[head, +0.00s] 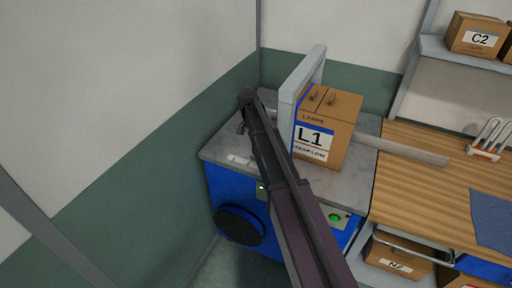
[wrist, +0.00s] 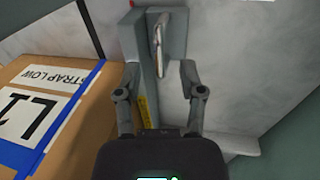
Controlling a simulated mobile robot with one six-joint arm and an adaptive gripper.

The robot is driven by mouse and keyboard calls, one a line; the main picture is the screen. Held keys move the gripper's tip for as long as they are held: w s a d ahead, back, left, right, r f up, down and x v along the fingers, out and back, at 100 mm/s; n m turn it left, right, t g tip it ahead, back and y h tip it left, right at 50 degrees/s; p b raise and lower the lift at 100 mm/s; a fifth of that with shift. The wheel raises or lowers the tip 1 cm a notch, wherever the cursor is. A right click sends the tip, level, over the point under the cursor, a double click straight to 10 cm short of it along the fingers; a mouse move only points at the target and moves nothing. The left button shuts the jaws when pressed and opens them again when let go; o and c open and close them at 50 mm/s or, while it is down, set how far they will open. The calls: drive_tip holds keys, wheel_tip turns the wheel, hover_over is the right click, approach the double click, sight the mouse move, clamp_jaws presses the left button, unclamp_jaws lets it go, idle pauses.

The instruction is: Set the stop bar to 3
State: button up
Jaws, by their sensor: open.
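My gripper (wrist: 160,70) is open in the wrist view, with one finger on each side. A grey upright plate with a pale metal handle (wrist: 158,35) stands ahead of and between the fingertips. It may be the stop bar, but I cannot tell for sure. I see no contact between the fingers and the handle. A yellow strip (wrist: 142,108) lies beside the left finger; its marks are too small to read. In the head view my arm covers this part of the strapping machine (head: 222,148), and the fingers are not clear.
The L1 carton (head: 325,125) stands on the machine top beside the grey arch (head: 287,110); it also shows at left in the wrist view (wrist: 45,110). A wooden bench (head: 425,185) adjoins at right. A wall (head: 150,150) stands close on the left.

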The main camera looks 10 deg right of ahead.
drive_tip(key=shift+s+d+f+b, duration=0.1)
drive_tip(key=shift+f+b, duration=0.4)
drive_tip(key=shift+f, duration=0.15)
drive_tip(key=shift+s+d+f+b, duration=0.1)
drive_tip(key=shift+f+b, duration=0.35)
drive_tip(key=shift+f, duration=0.15)
clamp_jaws()
